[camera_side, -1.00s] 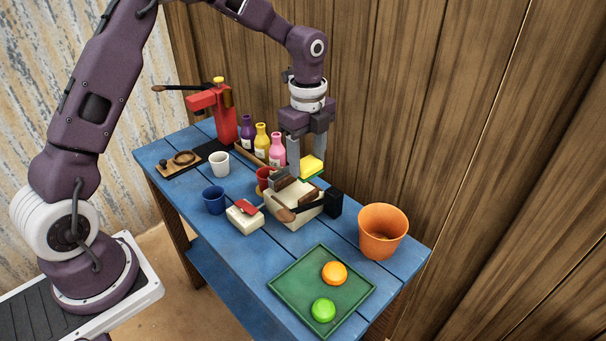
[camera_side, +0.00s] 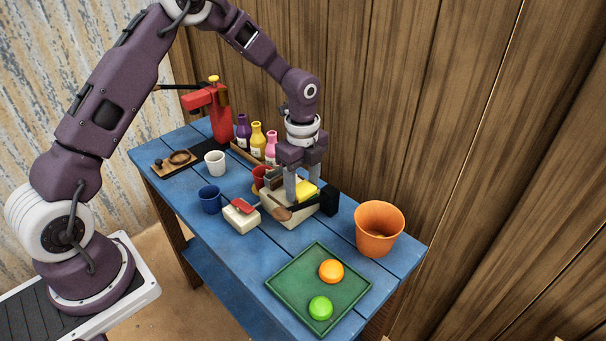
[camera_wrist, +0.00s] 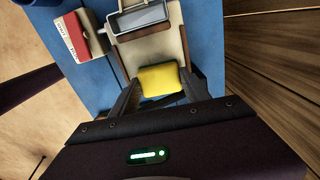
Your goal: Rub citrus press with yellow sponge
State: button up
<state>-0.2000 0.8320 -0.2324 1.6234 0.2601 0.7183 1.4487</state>
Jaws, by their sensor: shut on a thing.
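My gripper (camera_side: 304,190) is shut on the yellow sponge (camera_side: 306,191), low over a cream block-like device. In the wrist view the sponge (camera_wrist: 160,80) sits between the fingers and looks to be on or just above the device's cream top (camera_wrist: 147,53); contact is unclear. The cream device (camera_side: 290,219) has a black post (camera_side: 329,200) and a dark bar with a brown wooden handle (camera_side: 281,213). A red upright lever device (camera_side: 220,120) stands at the table's far left. I cannot tell for sure which of these two is the citrus press.
A grey metal box (camera_wrist: 137,20) lies on the cream device. A red-topped cream box (camera_side: 241,219), blue cup (camera_side: 210,200) and white cup (camera_side: 215,163) stand left of it, several bottles (camera_side: 257,140) behind. An orange bucket (camera_side: 378,230) and green tray (camera_side: 290,285) with two fruits are at right.

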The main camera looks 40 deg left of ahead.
jog(key=shift+a+f, duration=0.1)
jog(key=shift+a, duration=1.9)
jog(key=d, duration=0.4)
jog(key=shift+d, duration=0.1)
jog(key=shift+s, duration=0.35)
jog(key=shift+a, duration=1.95)
jog(key=shift+d, duration=2)
jog(key=shift+a+r, duration=0.1)
jog(key=shift+r, duration=4.05)
jog(key=shift+r, duration=0.1)
